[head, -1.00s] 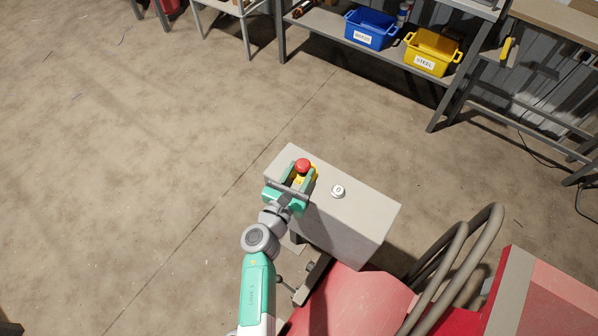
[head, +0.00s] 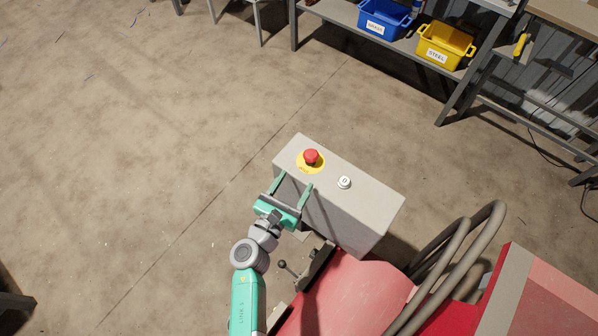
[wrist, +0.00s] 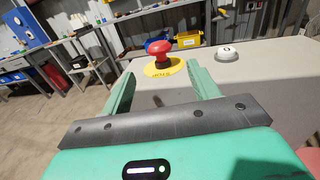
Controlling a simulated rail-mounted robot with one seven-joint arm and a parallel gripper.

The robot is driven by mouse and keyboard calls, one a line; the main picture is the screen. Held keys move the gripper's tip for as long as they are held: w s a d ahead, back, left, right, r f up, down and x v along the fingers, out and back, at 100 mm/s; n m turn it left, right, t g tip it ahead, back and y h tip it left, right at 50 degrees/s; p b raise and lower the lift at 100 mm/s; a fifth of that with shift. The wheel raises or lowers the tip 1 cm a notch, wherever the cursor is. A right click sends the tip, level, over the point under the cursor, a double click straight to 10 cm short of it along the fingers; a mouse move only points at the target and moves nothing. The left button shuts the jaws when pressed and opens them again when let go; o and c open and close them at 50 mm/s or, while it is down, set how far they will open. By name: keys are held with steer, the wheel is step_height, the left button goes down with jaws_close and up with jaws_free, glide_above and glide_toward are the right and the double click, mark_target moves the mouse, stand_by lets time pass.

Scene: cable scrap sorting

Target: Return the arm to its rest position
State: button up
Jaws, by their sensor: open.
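My gripper (head: 291,186) is open and empty, with its two green fingers spread apart. In the head view it is at the near left edge of a grey control box (head: 350,190), just short of a red mushroom button (head: 311,157) on a yellow disc. In the wrist view the red button (wrist: 159,47) stands beyond and between the fingertips (wrist: 163,82), apart from them. My arm (head: 247,290) reaches up from the bottom of the head view.
A white round button (head: 344,182) is on the box. A red machine (head: 350,290) with thick hoses (head: 450,260) is at lower right. A blue bin (head: 384,17) and a yellow bin (head: 445,46) sit on a shelf at the back. The floor at left is clear.

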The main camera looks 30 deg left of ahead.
stand_by(0.5)
steer(key=w+d+r+m+h, duration=0.2)
steer(key=w+d+r+m, duration=0.15)
steer(key=r+m, duration=0.45)
steer(key=w+d+r+m+h, duration=0.2)
steer(key=w+d+r+m, duration=0.15)
steer(key=r+m, duration=0.45)
steer(key=s+d+r+m+t+h, duration=0.1)
steer(key=d+r+m, duration=0.45)
steer(key=r, duration=0.55)
steer(key=s+d+r+m+t, duration=0.1)
steer(key=d+r+m, duration=0.4)
steer(key=r, duration=0.7)
steer(key=s+r+m+t+y+p, duration=0.1)
steer(key=s+r+m+t+y, duration=0.15)
steer(key=s+r, duration=0.4)
steer(key=s+d+r+m+t+y+p, duration=0.1)
steer(key=s+r+m, duration=0.3)
steer(key=r, duration=0.6)
steer(key=s+r+m+t+y+p, duration=0.1)
steer(key=s+r+m+t+y, duration=0.15)
steer(key=s+r, duration=0.45)
steer(key=w+r+g+p, duration=0.1)
steer(key=w+r+p, duration=0.2)
steer(key=r+p, duration=3)
steer(key=shift+a+r, duration=0.2)
steer(key=shift+r, duration=0.55)
